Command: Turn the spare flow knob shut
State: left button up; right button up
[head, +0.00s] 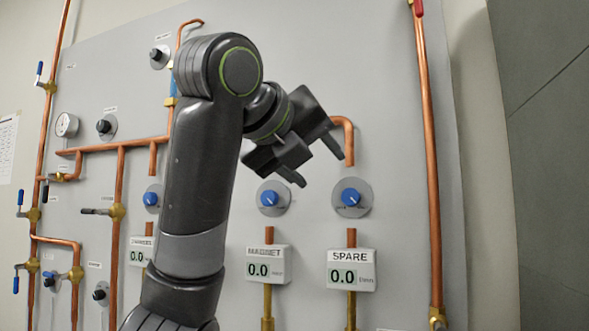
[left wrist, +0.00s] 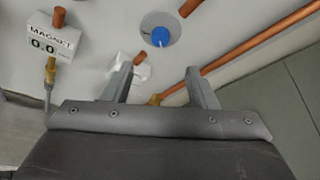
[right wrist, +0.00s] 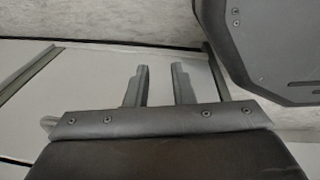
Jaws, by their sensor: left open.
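The spare flow knob (head: 351,197) is a blue knob on a round grey plate, above the white SPARE display (head: 351,270), which reads 0.0. In the left wrist view the blue knob (left wrist: 160,37) is beyond and above the fingertips. My left gripper (head: 318,168) is open and empty, up and left of the knob, apart from it. Its fingers also show in the left wrist view (left wrist: 160,78), partly covering the SPARE display. My right gripper (right wrist: 159,72) shows only in the right wrist view, its fingers apart with nothing between them.
The MAGNET knob (head: 269,198) and its display (head: 267,265), also 0.0, are left of the spare one. A copper pipe (head: 428,160) runs upright to the right.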

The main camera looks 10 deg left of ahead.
pick_arm(q)
jog(key=b+v, duration=0.5)
jog(key=b, duration=0.1)
jog(key=shift+b, duration=0.35)
pick_arm(e)
notch_tip(320, 180, down, 6)
jog(key=w, duration=0.2)
jog(key=shift+w+d+r, duration=0.2)
jog(key=shift+d, duration=0.05)
